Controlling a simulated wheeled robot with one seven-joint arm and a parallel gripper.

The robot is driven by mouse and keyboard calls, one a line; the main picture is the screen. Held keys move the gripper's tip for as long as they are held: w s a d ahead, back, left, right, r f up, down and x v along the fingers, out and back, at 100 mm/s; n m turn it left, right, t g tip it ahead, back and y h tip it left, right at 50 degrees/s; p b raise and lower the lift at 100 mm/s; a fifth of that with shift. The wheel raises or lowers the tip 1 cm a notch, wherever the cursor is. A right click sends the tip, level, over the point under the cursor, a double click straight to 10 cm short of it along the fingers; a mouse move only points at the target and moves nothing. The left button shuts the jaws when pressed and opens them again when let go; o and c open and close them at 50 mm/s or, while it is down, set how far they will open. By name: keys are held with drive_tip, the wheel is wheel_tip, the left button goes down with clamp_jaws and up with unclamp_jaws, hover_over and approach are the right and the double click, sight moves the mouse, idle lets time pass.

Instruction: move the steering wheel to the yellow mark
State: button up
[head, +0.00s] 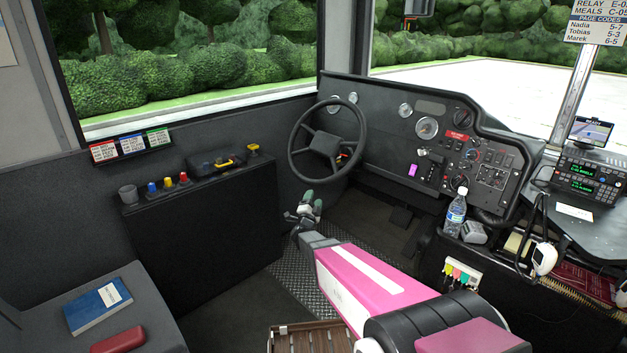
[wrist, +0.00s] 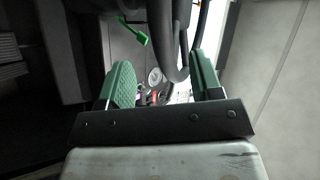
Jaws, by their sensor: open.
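The black steering wheel (head: 323,144) stands in front of the dashboard in the head view, its rim whole and spokes visible. A small red and yellow spot (head: 342,158) shows through the wheel beside the hub. I cannot tell whether it is the yellow mark. My gripper (head: 311,200) is below the wheel's lower rim, its green-padded jaws open and empty. In the wrist view a dark curved bar, apparently the wheel rim (wrist: 163,40), runs down toward the space between the open jaws (wrist: 163,78). I cannot tell whether a jaw touches it.
The dashboard (head: 460,140) is behind and right of the wheel. A water bottle (head: 456,213) stands at the right. A black side console (head: 210,230) with coloured knobs is at the left. A green lever (wrist: 132,32) is left of the rim in the wrist view.

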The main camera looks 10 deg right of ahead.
sight(318, 185)
drive_tip(key=x, duration=1)
drive_tip(key=shift+w+d+r, duration=0.15)
drive_tip(key=shift+w+r, duration=0.1)
drive_tip(key=shift+r, duration=0.05)
